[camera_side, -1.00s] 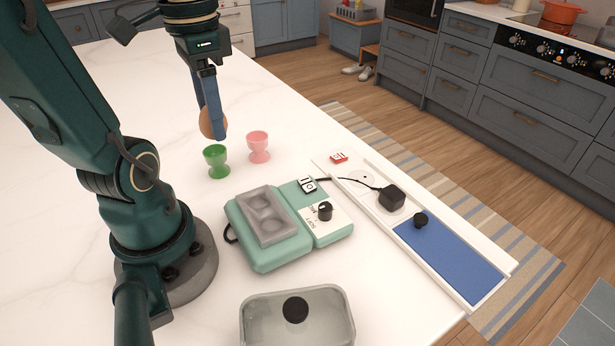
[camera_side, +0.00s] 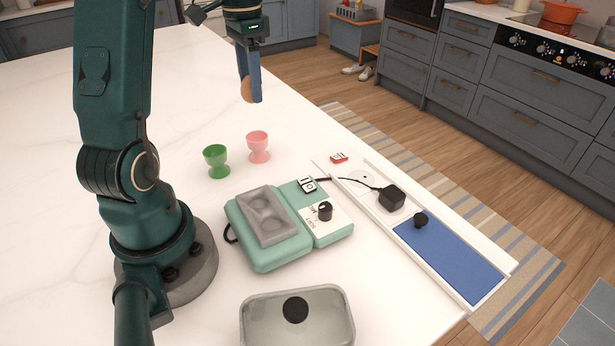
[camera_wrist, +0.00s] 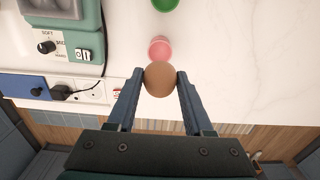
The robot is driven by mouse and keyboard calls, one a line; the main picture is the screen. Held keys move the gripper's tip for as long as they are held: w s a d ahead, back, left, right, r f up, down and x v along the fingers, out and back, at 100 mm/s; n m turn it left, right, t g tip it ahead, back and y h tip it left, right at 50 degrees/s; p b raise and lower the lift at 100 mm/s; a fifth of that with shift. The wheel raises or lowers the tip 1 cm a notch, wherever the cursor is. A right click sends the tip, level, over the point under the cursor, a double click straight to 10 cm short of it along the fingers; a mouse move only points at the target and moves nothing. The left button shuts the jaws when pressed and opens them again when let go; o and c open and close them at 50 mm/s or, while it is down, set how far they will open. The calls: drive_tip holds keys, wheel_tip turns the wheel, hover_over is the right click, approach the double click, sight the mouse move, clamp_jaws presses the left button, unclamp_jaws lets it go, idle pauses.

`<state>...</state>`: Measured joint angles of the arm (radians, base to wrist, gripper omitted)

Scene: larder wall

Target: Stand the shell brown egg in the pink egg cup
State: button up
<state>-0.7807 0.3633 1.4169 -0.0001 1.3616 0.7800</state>
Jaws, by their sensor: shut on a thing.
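My gripper (camera_wrist: 160,82) is shut on the brown egg (camera_wrist: 160,79), which sits between the two fingertips in the wrist view. In the side view the egg (camera_side: 246,90) shows partly behind the blue fingers of my gripper (camera_side: 254,95), held up above the counter. The pink egg cup (camera_side: 258,147) stands upright on the white counter, below the egg in the picture. In the wrist view the pink egg cup (camera_wrist: 159,48) shows just beyond the egg, partly hidden by it. Whether the cup is empty is not clear.
A green egg cup (camera_side: 215,161) stands left of the pink one. A teal egg cooker (camera_side: 268,238) with a grey tray and knob sits nearer. A clear lid (camera_side: 297,325) is in front.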

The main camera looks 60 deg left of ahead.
sight(258, 147)
drive_tip(key=shift+f, duration=4.8)
drive_tip(key=shift+s+f, duration=0.1)
drive_tip(key=o, duration=1.1)
drive_tip(key=shift+c, duration=0.2)
